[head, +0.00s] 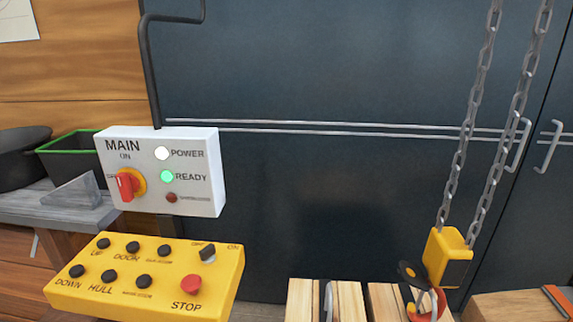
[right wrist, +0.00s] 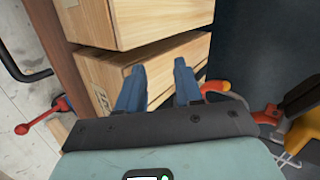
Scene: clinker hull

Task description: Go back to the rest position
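My right gripper (right wrist: 159,66) shows in the right wrist view. Its two blue fingers stand apart with nothing held between them. Behind the fingertips are pale wooden boxes (right wrist: 168,24), and I cannot tell how far away they are. Neither gripper shows in the head view, so my left gripper is out of sight.
A white MAIN panel (head: 200,190) has lit POWER and READY lamps. Below it is a yellow control box (head: 225,285) with a red STOP button (head: 191,284). A yellow hook block (head: 438,250) hangs from chains (head: 462,150) at right. A dark cabinet (head: 300,190) stands behind.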

